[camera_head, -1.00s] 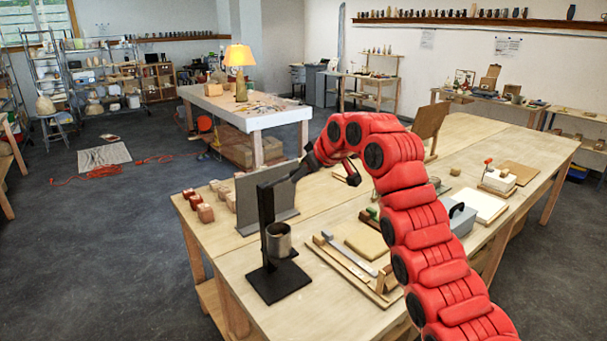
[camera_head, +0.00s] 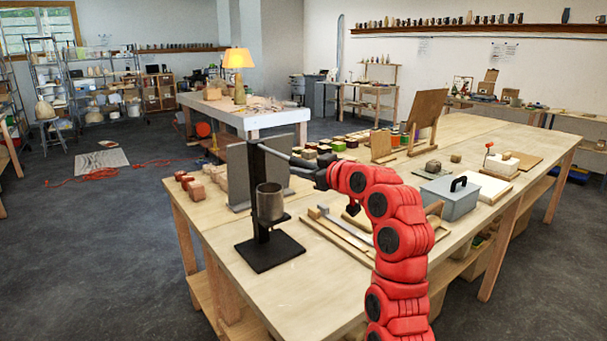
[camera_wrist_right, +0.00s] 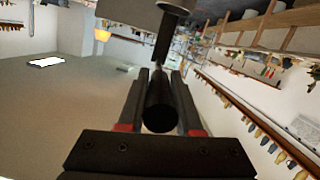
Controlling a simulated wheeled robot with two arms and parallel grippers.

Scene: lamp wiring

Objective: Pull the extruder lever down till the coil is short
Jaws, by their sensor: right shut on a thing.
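The extruder (camera_head: 261,190) stands upright on the near left of the wooden table, with a black post and a flat black base. A grey metal barrel (camera_head: 270,202) is mounted on the post. The lever (camera_head: 283,156) runs from the top of the post and slopes down to the right. My right gripper (camera_head: 319,177) is at its outer end. In the right wrist view, the fingers (camera_wrist_right: 158,98) are shut on the lever's dark round handle (camera_wrist_right: 159,112). I cannot make out a coil under the barrel. My left gripper is not in view.
A grey upright panel (camera_head: 239,178) stands right behind the extruder, with small reddish blocks (camera_head: 193,186) to its left. A grey toolbox (camera_head: 449,196) and a wooden tray with a long tool (camera_head: 340,228) lie to the right. The table's front left is clear.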

